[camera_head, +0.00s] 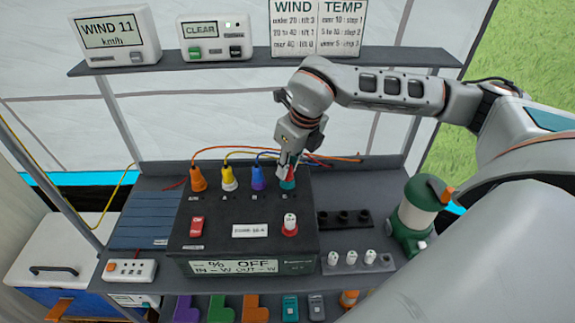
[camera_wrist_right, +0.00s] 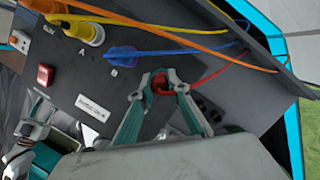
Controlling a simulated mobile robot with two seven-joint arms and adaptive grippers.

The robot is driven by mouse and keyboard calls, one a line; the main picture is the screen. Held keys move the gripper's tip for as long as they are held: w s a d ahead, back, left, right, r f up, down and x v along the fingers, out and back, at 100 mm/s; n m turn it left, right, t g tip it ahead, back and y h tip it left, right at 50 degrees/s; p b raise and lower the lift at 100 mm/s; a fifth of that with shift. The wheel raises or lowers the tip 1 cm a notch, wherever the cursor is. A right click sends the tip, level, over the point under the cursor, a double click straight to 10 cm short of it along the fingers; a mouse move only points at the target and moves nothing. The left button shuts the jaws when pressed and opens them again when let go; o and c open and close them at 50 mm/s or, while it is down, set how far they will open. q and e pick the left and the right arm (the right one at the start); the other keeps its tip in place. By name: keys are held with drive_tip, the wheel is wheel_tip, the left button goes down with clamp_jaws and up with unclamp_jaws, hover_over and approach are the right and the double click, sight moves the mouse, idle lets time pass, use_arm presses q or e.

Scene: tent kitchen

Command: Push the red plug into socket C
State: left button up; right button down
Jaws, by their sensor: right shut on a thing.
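The red plug (camera_wrist_right: 160,86) is between the fingertips of my right gripper (camera_wrist_right: 166,84), which is shut on it. In the head view the right gripper (camera_head: 289,176) is over the right end of the plug row on the black power box (camera_head: 215,238), at socket C. Socket C's opening is hidden by the plug and fingers, so I cannot tell how far in the plug is.
Orange (camera_head: 198,180), yellow (camera_head: 228,179) and blue (camera_head: 257,178) plugs stand left of the red one. Their cables arc behind. A red switch (camera_head: 196,226) and a red-based knob (camera_head: 290,225) are in front. A green-and-white lantern (camera_head: 413,213) stands at right.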

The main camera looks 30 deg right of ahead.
drive_tip(key=shift+f, duration=0.2)
drive_tip(key=c, duration=1.8)
unclamp_jaws()
drive_tip(key=shift+c, duration=0.2)
drive_tip(key=v, duration=1.2)
drive_tip(key=shift+a, duration=0.1)
